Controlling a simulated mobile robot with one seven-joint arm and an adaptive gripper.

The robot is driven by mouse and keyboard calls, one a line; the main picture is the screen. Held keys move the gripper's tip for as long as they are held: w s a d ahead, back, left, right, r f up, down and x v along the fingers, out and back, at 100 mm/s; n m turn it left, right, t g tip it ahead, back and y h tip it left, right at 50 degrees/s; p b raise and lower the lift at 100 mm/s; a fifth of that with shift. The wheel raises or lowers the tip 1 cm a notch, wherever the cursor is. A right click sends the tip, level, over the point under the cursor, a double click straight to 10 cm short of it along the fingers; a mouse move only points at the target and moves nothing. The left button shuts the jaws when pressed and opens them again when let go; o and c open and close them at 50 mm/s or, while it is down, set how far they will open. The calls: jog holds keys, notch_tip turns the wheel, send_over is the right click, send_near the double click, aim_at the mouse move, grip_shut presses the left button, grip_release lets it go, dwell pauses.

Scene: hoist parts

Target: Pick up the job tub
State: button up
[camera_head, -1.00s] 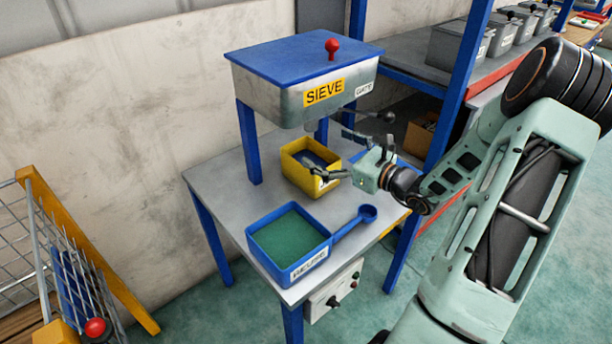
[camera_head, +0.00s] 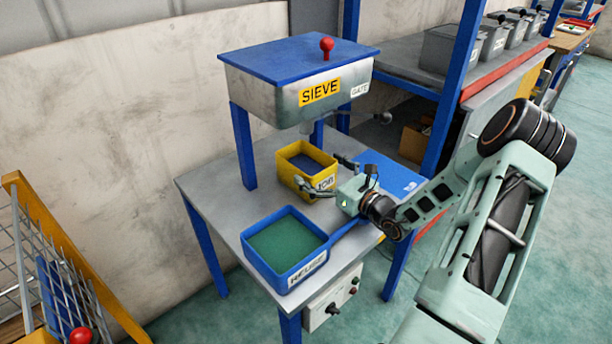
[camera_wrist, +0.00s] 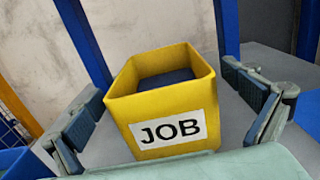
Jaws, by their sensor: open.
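The job tub (camera_head: 291,179) is a yellow open box with a white JOB label. It stands upright on the grey table (camera_head: 205,199), under the sieve hopper. In the wrist view the tub (camera_wrist: 132,105) is straight ahead, its label side facing me, with a dark blue floor or content inside. My gripper (camera_head: 322,174) is at the tub's front right side in the head view. In the wrist view its fingers (camera_wrist: 170,112) are wide apart, one to either side of the tub. They look apart from its walls, and nothing is held.
A blue REUSE tray (camera_head: 266,266) with green contents sits at the table's front, its blue handle passing below my gripper. The SIEVE hopper (camera_head: 290,97) overhangs the tub on blue legs. A blue sheet (camera_head: 391,172) lies to the right.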

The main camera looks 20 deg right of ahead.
jog(key=x, duration=0.5)
jog(key=shift+b, duration=0.4)
jog(key=c, duration=2)
jog(key=shift+r, duration=0.15)
jog(key=shift+c, duration=0.9)
